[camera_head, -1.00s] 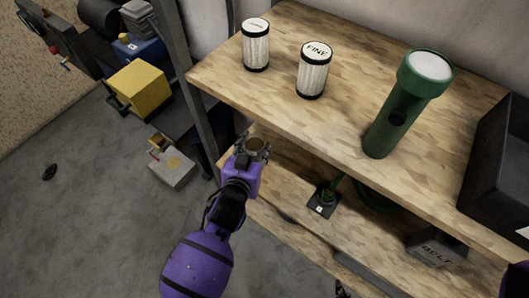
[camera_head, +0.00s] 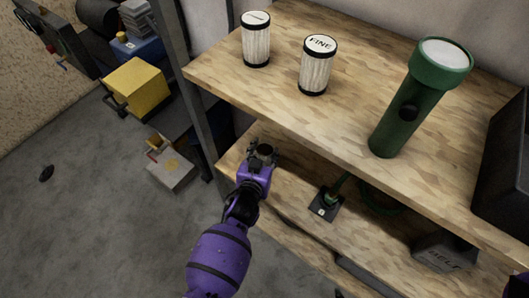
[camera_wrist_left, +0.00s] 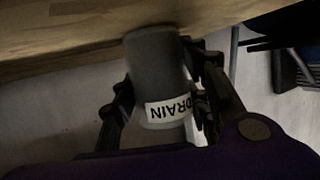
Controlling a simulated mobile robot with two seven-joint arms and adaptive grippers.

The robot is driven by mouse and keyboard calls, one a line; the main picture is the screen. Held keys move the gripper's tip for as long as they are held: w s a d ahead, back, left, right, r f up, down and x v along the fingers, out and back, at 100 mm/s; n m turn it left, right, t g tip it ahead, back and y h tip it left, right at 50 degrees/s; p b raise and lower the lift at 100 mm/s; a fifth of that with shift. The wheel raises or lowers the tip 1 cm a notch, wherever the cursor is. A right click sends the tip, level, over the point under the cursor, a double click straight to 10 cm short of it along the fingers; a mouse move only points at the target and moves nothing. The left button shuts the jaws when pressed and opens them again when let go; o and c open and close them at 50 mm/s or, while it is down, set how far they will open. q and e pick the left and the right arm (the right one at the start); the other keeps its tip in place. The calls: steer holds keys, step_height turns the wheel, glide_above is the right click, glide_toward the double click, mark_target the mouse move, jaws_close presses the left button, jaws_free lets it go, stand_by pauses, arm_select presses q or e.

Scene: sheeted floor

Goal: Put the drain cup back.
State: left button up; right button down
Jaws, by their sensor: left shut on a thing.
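The drain cup (camera_wrist_left: 152,60) is a grey cylinder with a white label reading DRAIN, which appears upside down in the left wrist view. My left gripper (camera_head: 263,154) is shut around the cup, with a dark finger on each side in the wrist view. In the head view the gripper is at the left end of the lower wooden shelf (camera_head: 300,205), below the upper board's front edge. The cup is mostly hidden there by the fingers. In the wrist view it overlaps a wooden surface; I cannot tell whether they touch.
The upper board (camera_head: 350,110) holds two white filter cylinders (camera_head: 256,42) (camera_head: 318,66) and a green flashlight-shaped cylinder (camera_head: 405,105). A black stand (camera_head: 325,205) and a grey BELT box (camera_head: 442,251) are on the lower shelf. A dark post (camera_head: 195,110) rises at the shelf's left end.

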arm_select(q)
steer(key=shift+f, duration=0.2)
steer(key=o, duration=1.3)
steer(key=shift+c, duration=0.2)
steer(key=shift+r, duration=0.15)
